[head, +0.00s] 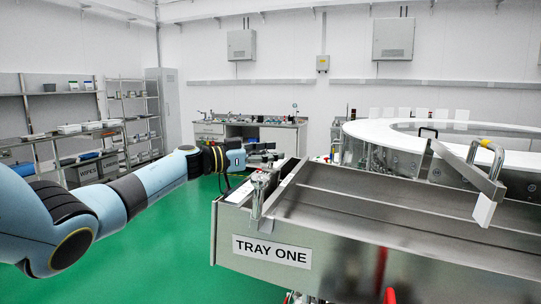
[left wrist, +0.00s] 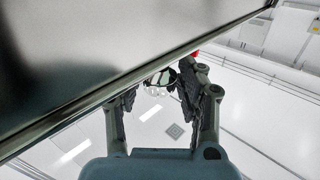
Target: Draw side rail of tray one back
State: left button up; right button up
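Tray one (head: 345,235) is a long steel tray at the right of the head view, with a "TRAY ONE" label (head: 271,251) on its near side. A metal clamp-like fitting (head: 260,195) stands at its left end. An angled steel bar (head: 465,172) with a white end block crosses above the tray; I cannot tell which part is the side rail. My left gripper (head: 264,157) is just beyond the tray's left end. In the left wrist view the gripper (left wrist: 160,88) has its fingers apart, beside a long steel edge (left wrist: 120,85). My right gripper is not in view.
A round white-topped machine (head: 385,134) stands behind the tray. A bench (head: 285,137) is at the back wall, and shelves (head: 65,150) are at the left. The green floor (head: 180,240) is clear left of the tray.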

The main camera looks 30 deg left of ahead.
pick_arm(q)
jog(key=shift+o, duration=1.3)
jog(key=shift+s, duration=0.1)
jog(key=v, duration=1.1)
jog(key=shift+s+a, duration=0.25)
jog(key=shift+s, duration=0.1)
jog(key=shift+f, duration=0.1)
